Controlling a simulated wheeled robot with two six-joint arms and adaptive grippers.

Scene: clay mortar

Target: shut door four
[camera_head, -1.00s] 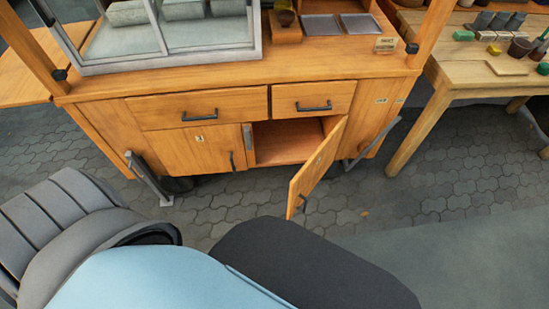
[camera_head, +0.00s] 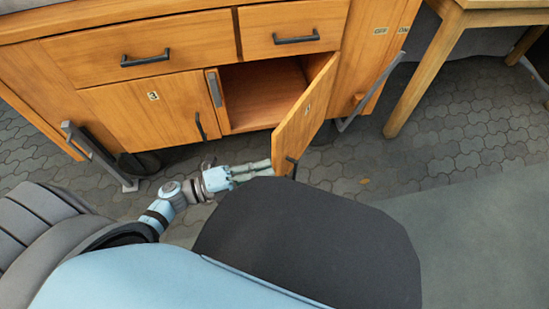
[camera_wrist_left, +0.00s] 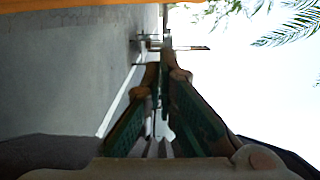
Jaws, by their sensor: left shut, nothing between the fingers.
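Door four (camera_head: 306,107) is the right-hand cabinet door. It stands open, swung out from its right edge, with a small number plate on it and a dark handle (camera_head: 292,167) low near its free edge. The open compartment (camera_head: 262,94) behind it looks empty. My left gripper (camera_head: 268,166) is shut and empty, just left of the door's lower free edge on its inner side. I cannot tell whether it touches the door. In the left wrist view its dark fingers (camera_wrist_left: 163,85) are together. My right gripper is not in view.
Door three (camera_head: 148,110) is shut on the left. Two drawers (camera_head: 290,29) above are shut. Metal legs (camera_head: 100,157) stand at the cabinet's sides. A wooden table (camera_head: 440,60) is at the right. The paving (camera_head: 440,145) right of the door is clear.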

